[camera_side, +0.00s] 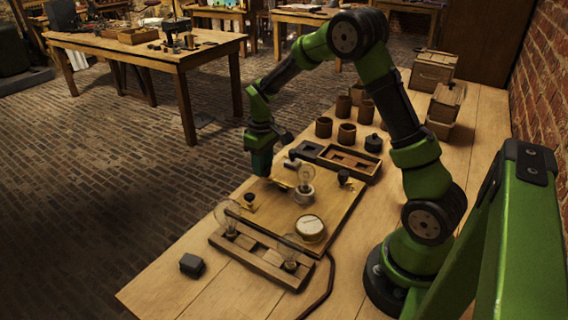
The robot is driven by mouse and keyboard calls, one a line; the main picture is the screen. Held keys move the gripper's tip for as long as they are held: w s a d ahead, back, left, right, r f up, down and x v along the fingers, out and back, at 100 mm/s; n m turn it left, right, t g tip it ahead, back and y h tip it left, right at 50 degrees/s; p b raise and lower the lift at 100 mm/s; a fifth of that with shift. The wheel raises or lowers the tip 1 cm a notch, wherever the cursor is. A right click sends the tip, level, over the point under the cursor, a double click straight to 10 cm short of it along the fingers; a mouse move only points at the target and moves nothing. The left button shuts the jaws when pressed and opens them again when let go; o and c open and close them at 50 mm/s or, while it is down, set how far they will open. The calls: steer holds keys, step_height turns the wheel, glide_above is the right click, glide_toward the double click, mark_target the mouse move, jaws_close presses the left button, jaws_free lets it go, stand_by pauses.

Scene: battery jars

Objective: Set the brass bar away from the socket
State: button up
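A wooden board (340,222) on the bench carries a clear bulb (306,176) standing in a pale round socket (304,195). A small brass-coloured piece (281,184), which may be the brass bar, shows just left of the socket, close below my gripper. It is too small to tell whether it touches the socket or the gripper. My gripper (262,172) points down over the board's far left part, left of the bulb. Its fingertips are dark and small, so I cannot tell whether they are open or hold anything.
A round white-faced gauge (310,228) and black knobs (343,176) are on the board. A wooden rack (262,260) with bulbs stands in front, beside a dark block (192,265). A wooden tray (348,162) and brown pots (347,134) are behind.

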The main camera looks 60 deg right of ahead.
steer(key=shift+o, duration=1)
steer(key=shift+s, duration=0.1)
steer(key=shift+r, duration=0.1)
step_height(320, 180, up, 17)
steer(key=shift+f, duration=0.2)
steer(key=s+a+r+m+t+y, duration=0.1)
steer(key=s+a+m+t, duration=0.1)
steer(key=s+a, duration=0.5)
steer(key=s+a+r+m+t+y, duration=0.1)
steer(key=s+a+t, duration=0.4)
steer(key=s, duration=0.7)
steer(key=shift+s+a+r+m, duration=0.25)
steer(key=shift+a+m, duration=0.25)
steer(key=shift+a, duration=0.65)
